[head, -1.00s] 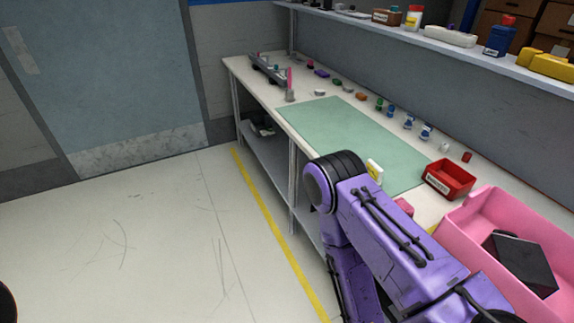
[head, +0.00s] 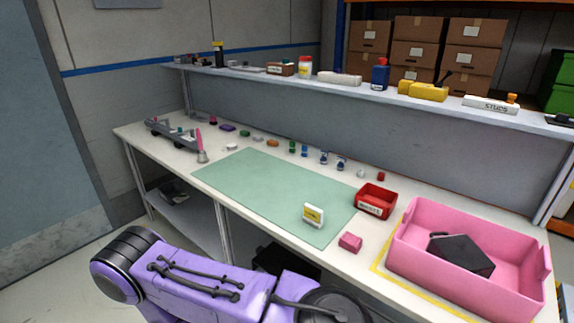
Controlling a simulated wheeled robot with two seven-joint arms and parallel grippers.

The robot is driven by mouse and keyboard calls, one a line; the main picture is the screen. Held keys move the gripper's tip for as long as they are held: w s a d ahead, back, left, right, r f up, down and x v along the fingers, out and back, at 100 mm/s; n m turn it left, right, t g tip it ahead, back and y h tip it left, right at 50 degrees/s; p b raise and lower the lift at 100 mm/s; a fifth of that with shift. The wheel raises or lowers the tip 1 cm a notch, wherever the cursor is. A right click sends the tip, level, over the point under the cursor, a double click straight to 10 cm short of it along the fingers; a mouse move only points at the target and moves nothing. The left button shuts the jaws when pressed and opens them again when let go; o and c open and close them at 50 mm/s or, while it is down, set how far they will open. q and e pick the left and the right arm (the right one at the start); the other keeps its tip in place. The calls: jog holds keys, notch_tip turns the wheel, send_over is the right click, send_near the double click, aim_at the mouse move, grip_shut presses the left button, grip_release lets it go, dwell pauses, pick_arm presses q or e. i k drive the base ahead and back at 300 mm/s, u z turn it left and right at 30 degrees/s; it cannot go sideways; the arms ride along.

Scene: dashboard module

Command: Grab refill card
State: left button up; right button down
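A small white card with a yellow band (head: 313,215) stands upright on the front right part of the green mat (head: 255,185). It looks like the refill card, but its print is too small to read. One of my purple arms crosses the bottom of the head view, in front of the workbench, and its gripper does not show. My other gripper is not in view either.
A red labelled bin (head: 374,203), a small pink block (head: 350,242) and a pink crate (head: 410,225) holding a dark box (head: 462,254) are to the card's right. Several small items line the bench's back. A loaded shelf (head: 290,79) runs above. Most of the mat is clear.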

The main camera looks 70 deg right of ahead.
aim_at(313, 216)
jog(key=i, duration=0.95)
jog(key=z, duration=2.85)
